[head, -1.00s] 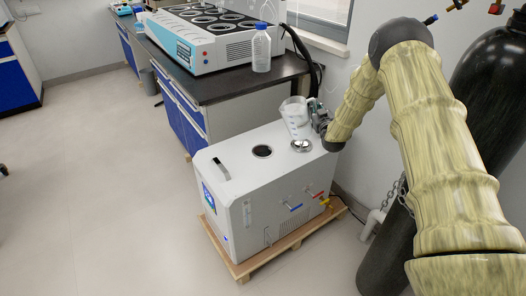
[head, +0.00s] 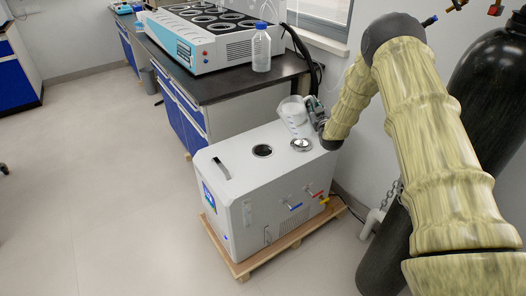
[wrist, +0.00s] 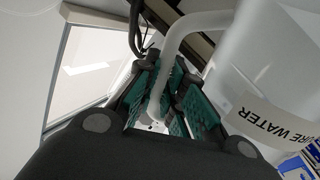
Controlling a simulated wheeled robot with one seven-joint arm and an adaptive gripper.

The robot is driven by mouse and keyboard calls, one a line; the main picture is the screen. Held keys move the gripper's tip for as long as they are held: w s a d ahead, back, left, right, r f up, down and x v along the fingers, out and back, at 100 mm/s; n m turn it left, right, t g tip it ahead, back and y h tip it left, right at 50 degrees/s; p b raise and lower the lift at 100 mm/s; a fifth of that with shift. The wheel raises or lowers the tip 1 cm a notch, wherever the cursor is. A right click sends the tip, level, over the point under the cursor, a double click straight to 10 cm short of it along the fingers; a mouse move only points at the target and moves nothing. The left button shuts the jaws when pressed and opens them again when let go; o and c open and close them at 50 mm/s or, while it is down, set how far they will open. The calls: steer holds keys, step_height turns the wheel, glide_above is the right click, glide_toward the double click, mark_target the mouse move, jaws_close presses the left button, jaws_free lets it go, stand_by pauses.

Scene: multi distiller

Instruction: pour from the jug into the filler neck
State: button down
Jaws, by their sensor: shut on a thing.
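The jug (head: 294,113) is translucent white and held tilted, its top leaning to the left, above the back part of the white machine. My gripper (head: 317,113) is at its right side, shut on its handle. The wrist view shows the green-padded fingers (wrist: 172,98) around the white handle (wrist: 185,45), with the jug's body and its "PURE WATER" label (wrist: 275,124) at the right. The filler neck (head: 263,151) is a dark round opening in the machine's top, in front and left of the jug. A round silver cap (head: 300,145) lies on the top to its right.
The white machine (head: 262,190) stands on a wooden pallet (head: 290,240). Behind it is a dark-topped bench (head: 225,85) with a clear blue-capped bottle (head: 261,50) and a multi-well unit (head: 205,45). A black gas cylinder (head: 480,110) stands at right.

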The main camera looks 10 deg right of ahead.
mark_target(304, 101)
steer(key=shift+s+a+r+n+p, duration=0.1)
steer(key=shift+a+r+n, duration=0.2)
steer(key=shift+a+n, duration=0.2)
steer(key=shift+w+a+r+n+p, duration=0.15)
steer(key=shift+a+r+n, duration=0.15)
steer(key=shift+a+n, duration=0.25)
steer(key=shift+s+a+r+n+p, duration=0.15)
steer(key=shift+a+r+n, duration=0.15)
steer(key=shift+a+n, duration=0.2)
stand_by(1.0)
steer(key=shift+s+a+r+n+t+y, duration=0.1)
steer(key=shift+a+r+n+t+y, duration=0.15)
steer(key=shift+a+n, duration=0.45)
steer(key=shift+a+r+n+t+y, duration=0.15)
steer(key=shift+a+r+n+y, duration=0.15)
steer(key=shift+n, duration=0.55)
stand_by(3.9)
